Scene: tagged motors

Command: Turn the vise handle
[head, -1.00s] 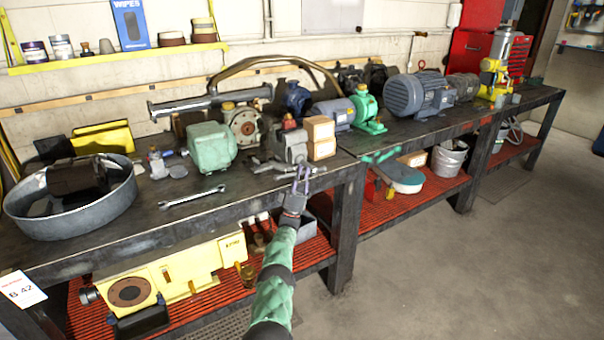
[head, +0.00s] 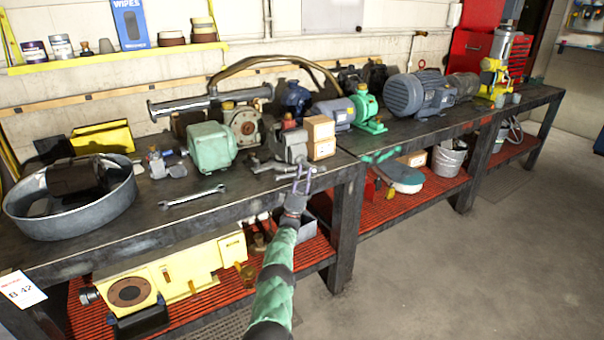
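My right gripper is not in view.
A yellow machine (head: 172,272) is on the lower shelf. The floor at right is clear.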

